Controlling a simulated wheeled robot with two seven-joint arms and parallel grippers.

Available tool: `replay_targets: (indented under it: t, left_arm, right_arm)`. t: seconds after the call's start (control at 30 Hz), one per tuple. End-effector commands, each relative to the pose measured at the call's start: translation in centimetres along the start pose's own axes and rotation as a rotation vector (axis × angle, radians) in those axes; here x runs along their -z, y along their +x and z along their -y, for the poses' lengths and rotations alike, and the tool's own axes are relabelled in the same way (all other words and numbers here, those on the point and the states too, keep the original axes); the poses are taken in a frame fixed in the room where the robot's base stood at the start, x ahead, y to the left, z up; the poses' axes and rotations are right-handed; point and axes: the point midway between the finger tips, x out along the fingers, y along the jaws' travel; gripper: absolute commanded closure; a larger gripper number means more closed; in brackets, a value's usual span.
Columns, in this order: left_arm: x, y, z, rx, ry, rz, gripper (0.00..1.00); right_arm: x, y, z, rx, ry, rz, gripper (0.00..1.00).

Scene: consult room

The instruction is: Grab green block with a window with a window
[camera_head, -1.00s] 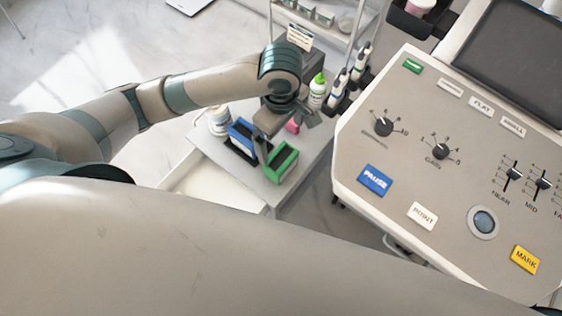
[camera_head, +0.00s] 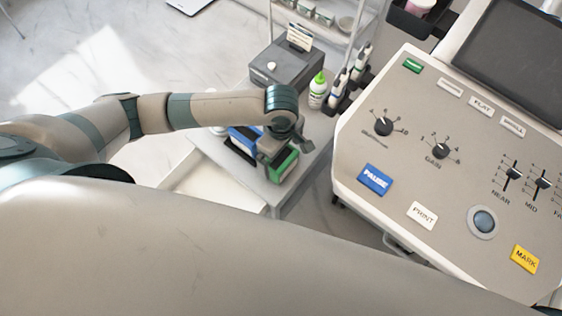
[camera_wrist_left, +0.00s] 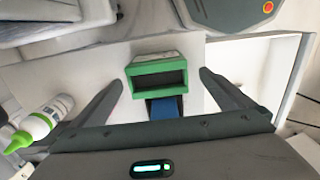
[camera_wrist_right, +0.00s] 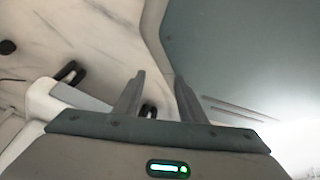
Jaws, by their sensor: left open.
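The green block with a window (camera_head: 284,167) stands on the grey cart top, partly covered by my left gripper in the head view. In the left wrist view the green block (camera_wrist_left: 157,67) shows its dark rectangular opening, between and beyond the fingertips. My left gripper (camera_wrist_left: 163,82) is open, one finger on each side of the block, with gaps to it. In the head view the left gripper (camera_head: 284,150) is over the block. My right gripper (camera_wrist_right: 158,82) shows only in its own wrist view, fingers apart with nothing between them.
A green-capped bottle (camera_head: 317,90), a grey box (camera_head: 288,66) and a holder with pen-like items (camera_head: 345,95) are behind. The control console (camera_head: 400,190) borders the cart on the right.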

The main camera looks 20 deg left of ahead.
Motion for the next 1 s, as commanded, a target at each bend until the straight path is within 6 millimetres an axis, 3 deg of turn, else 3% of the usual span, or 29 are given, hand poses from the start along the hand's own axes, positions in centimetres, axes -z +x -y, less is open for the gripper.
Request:
replay_targets:
  t: [0.27, 0.63, 1.0]
  left_arm:
    - [0.1, 0.7, -0.1, 0.002, 0.000, -0.002, 0.00]
    - [0.4, 4.8, -0.4, 0.000, 0.000, -0.001, 0.00]
    - [0.4, 5.2, -0.4, 0.000, 0.001, -0.001, 0.00]
  right_arm:
    - [0.0, -0.2, 0.0, 0.000, 0.001, 0.001, 0.63]
    - [-2.3, -0.5, -0.3, -0.004, 0.002, 0.053, 0.63]
    - [-2.0, -0.4, -0.4, -0.005, 0.002, 0.051, 0.63]
